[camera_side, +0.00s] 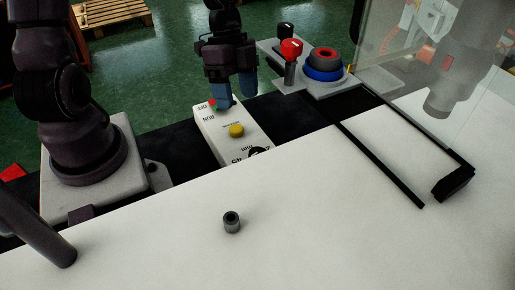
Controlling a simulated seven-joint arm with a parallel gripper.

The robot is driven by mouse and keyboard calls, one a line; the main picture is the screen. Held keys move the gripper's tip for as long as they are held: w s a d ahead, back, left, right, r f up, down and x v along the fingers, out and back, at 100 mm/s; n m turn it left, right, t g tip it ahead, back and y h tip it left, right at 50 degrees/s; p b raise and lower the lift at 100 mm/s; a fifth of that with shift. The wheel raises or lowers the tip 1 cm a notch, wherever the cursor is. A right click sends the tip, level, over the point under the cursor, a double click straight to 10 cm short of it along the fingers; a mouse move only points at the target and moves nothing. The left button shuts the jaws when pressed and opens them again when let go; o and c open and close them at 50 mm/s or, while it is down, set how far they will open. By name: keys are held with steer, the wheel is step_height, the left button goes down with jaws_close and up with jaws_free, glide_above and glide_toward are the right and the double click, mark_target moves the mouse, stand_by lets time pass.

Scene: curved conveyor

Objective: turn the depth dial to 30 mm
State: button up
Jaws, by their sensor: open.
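A white control box (208,129) stands on the black strip at the middle of the side view. Its top bears lettering, a yellow button (236,130) and a black dial (258,152) at its near end. The dial is partly cut off by the edge of the white table, so its setting cannot be read. My gripper (222,104) points down over the far end of the box, by the OFF and RUN lettering. It is open, away from the dial. Small red and green marks show beside its fingertips.
A small grey hollow cylinder (232,222) stands on the white table (330,230). A red-topped knob (291,49) and a blue-and-red round part (323,66) stand at the back right. A clear panel with a black frame (385,165) is on the right.

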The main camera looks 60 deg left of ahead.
mark_target(257, 152)
steer(key=m, duration=0.1)
steer(key=w+m, duration=0.1)
steer(key=m, duration=0.1)
steer(key=d+m, duration=0.1)
steer(key=m, duration=0.1)
steer(key=shift+w+r+t, duration=0.15)
steer(key=shift+r+t, duration=0.05)
steer(key=shift+t, duration=0.1)
steer(key=x, duration=1.2)
steer(key=shift+d+f, duration=0.2)
steer(key=shift+f, duration=0.15)
steer(key=c, duration=0.9)
